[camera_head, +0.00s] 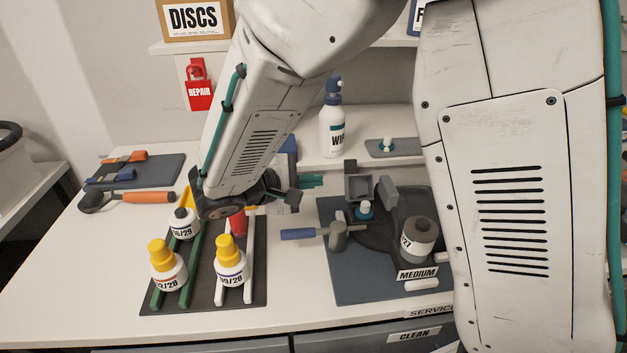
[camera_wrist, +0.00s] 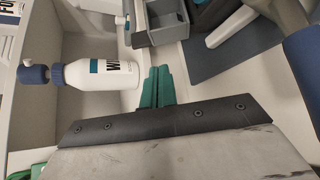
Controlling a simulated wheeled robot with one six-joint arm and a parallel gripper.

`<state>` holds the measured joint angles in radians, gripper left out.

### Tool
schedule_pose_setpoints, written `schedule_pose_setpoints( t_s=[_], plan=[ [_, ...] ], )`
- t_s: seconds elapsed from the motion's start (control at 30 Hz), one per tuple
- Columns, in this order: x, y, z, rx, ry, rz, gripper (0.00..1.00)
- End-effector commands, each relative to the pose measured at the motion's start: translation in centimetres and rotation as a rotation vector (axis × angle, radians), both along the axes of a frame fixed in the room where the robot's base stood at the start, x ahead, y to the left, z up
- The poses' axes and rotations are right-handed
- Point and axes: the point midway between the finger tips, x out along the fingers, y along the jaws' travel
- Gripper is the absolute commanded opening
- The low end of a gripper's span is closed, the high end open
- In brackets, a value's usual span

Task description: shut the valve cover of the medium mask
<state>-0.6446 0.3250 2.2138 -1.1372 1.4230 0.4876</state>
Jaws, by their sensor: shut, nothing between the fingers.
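The dark medium mask (camera_head: 385,232) lies on a blue-grey mat (camera_head: 345,290) at the right, behind a MEDIUM label (camera_head: 417,274). A hollow grey box-like part (camera_head: 360,182), apparently the valve cover, stands raised at its back, above a teal-and-white valve piece (camera_head: 364,211). A similar hollow grey part shows at the top of the wrist view (camera_wrist: 165,22). My gripper (camera_head: 318,181) has its teal fingers together, empty, left of the grey part and apart from it. The fingers also show in the wrist view (camera_wrist: 159,75). My arm hides part of the mask's right side.
Yellow-capped bottles (camera_head: 230,262) stand on rails in front of my wrist. A blue-handled tool (camera_head: 310,233) lies at the mask's left. A grey canister (camera_head: 418,239) sits on the mask's right. A wipe bottle (camera_head: 332,130) stands behind.

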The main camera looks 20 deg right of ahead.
Motion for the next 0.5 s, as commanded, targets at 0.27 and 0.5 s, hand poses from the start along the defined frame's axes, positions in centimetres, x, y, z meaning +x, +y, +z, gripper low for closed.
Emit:
schedule_pose_setpoints(
  t_s=[0.27,0.5],
  plan=[
    [1.6,-4.5,-1.9,0.0,0.003,-0.004,0.0],
    [2.3,-6.3,-2.6,0.001,0.002,-0.003,0.0]
  ],
)
